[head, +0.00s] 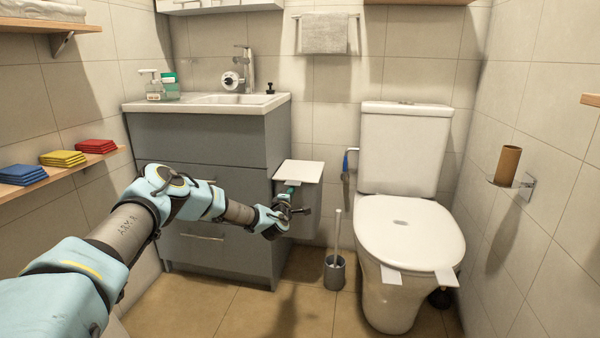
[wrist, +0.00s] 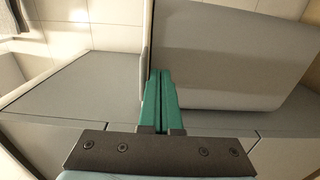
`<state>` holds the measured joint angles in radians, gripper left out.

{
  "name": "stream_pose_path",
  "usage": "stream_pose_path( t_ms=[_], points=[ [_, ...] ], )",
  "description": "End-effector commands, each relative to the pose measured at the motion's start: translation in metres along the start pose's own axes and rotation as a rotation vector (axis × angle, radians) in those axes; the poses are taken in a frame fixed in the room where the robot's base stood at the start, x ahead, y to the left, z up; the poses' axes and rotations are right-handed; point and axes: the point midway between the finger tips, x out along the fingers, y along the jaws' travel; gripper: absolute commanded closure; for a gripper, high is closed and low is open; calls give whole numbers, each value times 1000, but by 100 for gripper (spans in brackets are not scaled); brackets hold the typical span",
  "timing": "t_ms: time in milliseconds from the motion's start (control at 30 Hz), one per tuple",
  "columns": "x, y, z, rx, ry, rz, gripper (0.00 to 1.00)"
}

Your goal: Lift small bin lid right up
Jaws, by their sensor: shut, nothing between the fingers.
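The small bin (head: 306,216) is a grey box against the right side of the grey vanity. Its white lid (head: 299,171) lies on top and looks closed. My gripper (head: 293,184) is at the lid's front edge, with its green fingers close below it. In the wrist view the green fingers (wrist: 161,72) are together and empty, beside the bin's grey body (wrist: 225,60). The lid's thin edge (wrist: 147,40) runs just left of the fingertips. I cannot tell whether the fingers touch the lid.
The vanity (head: 200,140) stands left of the bin. The toilet (head: 408,235) is to the right, with a toilet brush holder (head: 334,272) on the floor between. A wall shelf with folded cloths (head: 63,158) is at left. Some floor in front is free.

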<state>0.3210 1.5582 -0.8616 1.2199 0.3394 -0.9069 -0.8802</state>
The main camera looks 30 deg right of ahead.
Motion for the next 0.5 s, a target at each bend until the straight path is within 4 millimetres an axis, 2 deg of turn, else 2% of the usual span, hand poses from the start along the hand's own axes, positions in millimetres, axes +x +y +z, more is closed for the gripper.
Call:
stream_pose_path(
  t_ms=[200,500],
  points=[
    [0,21,0,1,0,1,100],
    [0,21,0,0,0,0,100]
  ],
)
